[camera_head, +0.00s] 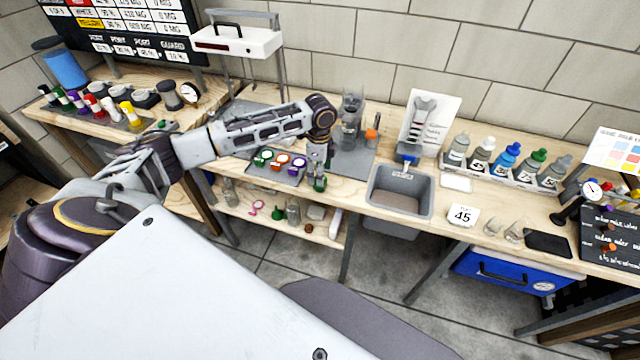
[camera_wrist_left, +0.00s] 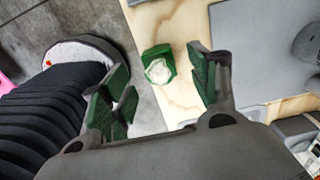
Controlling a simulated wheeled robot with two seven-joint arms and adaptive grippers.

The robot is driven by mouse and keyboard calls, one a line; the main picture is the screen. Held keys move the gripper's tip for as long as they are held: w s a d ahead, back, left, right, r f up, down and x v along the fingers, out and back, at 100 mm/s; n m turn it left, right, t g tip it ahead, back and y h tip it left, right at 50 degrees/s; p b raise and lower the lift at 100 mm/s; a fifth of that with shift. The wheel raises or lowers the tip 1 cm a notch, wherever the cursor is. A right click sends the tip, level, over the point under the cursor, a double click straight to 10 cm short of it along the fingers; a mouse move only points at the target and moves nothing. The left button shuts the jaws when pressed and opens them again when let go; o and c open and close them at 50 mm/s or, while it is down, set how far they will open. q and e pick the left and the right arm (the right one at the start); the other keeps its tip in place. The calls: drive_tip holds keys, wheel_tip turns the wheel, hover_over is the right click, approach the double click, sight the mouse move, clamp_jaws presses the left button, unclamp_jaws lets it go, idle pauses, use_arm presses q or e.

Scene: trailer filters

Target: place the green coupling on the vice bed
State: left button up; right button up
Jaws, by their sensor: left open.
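In the left wrist view, a green coupling (camera_wrist_left: 158,66) with a pale round top sits on the wooden bench near its front edge. My left gripper (camera_wrist_left: 162,88) is open and empty, its green-padded fingers on either side of the coupling in the picture, with no contact visible. In the head view, my left gripper (camera_head: 317,182) points down at the bench's front edge; it and the arm hide most of the coupling there. A grey plate (camera_head: 350,163) lies just right of the gripper, with a grey upright device (camera_head: 351,112) behind it; I cannot tell which part is the vice bed. My right gripper is out of view.
A grey tray (camera_head: 262,170) with green, orange and purple round parts lies left of the gripper. A grey bin (camera_head: 400,199) is set into the bench to the right. Several bottles stand further right. A lower shelf (camera_head: 325,240) holds loose items.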

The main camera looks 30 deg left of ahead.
use_arm(q)
drive_tip(key=shift+f, duration=0.2)
drive_tip(key=shift+d+f, duration=0.1)
drive_tip(key=shift+f, duration=2.35)
drive_tip(key=c, duration=1.2)
drive_tip(key=shift+r, duration=0.1)
drive_tip(key=shift+r, duration=4.95)
